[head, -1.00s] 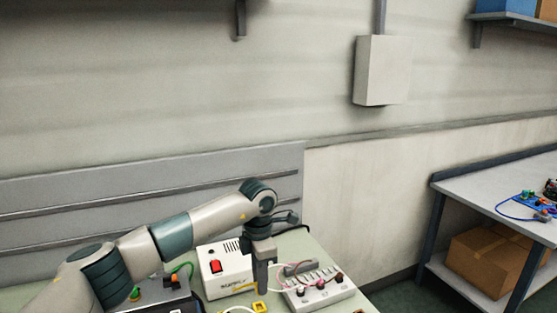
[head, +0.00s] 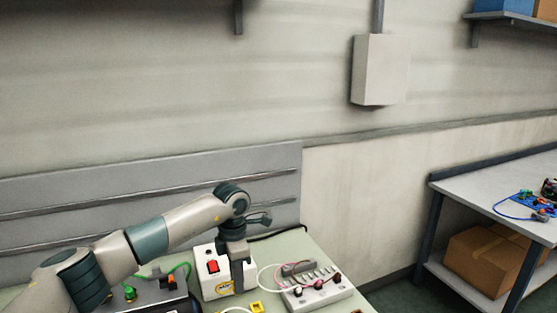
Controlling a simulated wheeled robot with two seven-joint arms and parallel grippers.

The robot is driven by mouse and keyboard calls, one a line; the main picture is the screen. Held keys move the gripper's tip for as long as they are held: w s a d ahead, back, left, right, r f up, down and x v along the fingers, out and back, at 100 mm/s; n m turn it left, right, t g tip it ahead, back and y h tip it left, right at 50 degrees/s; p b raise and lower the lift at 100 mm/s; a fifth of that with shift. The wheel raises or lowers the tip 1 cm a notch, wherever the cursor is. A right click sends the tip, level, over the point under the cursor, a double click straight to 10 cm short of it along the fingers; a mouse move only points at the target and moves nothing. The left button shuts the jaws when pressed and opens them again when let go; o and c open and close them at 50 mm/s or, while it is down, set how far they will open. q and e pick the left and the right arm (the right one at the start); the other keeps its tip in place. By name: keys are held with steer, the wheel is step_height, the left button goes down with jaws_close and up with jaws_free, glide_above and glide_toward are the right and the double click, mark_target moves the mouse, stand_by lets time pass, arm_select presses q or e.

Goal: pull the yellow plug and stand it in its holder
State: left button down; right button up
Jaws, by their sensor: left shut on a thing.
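My left gripper (head: 239,286) hangs fingers down in front of the white box with the red switch. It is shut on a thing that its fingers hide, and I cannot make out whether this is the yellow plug. A small yellow block with a dark opening (head: 255,308) lies on the bench just below and right of the fingers, apart from them. I cannot tell whether it is the holder. A pale cord (head: 233,309) curves beside it at the picture's lower edge. My right gripper is not in view.
The white box (head: 211,265) stands behind my gripper. A white panel with knobs and pink cords (head: 318,291) is to the right. A dark unit with green and orange parts (head: 150,289) is left, partly behind my arm. Bare bench (head: 305,249) shows behind the panel.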

arm_select(q)
steer(key=shift+s+a+f+m, duration=0.15)
steer(key=shift+s+m, duration=0.2)
steer(key=shift+m, duration=0.15)
steer(key=s+a+f+m+b, duration=0.2)
steer(key=s+a+m+b, duration=0.1)
steer(key=s+m, duration=0.7)
steer(key=s+a+f+m+b, duration=0.3)
steer(key=s+a+m, duration=0.3)
steer(key=s+m, duration=0.5)
steer(key=s+b, duration=0.1)
steer(key=s, duration=0.3)
steer(key=shift+s+m, duration=0.15)
steer(key=shift+m, duration=0.15)
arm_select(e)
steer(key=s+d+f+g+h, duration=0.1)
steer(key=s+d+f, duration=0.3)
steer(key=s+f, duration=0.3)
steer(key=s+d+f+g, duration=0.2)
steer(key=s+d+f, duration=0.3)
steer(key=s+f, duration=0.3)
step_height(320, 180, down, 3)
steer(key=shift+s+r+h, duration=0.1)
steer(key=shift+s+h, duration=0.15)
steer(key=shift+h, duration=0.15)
arm_select(q)
steer(key=shift+a, duration=0.1)
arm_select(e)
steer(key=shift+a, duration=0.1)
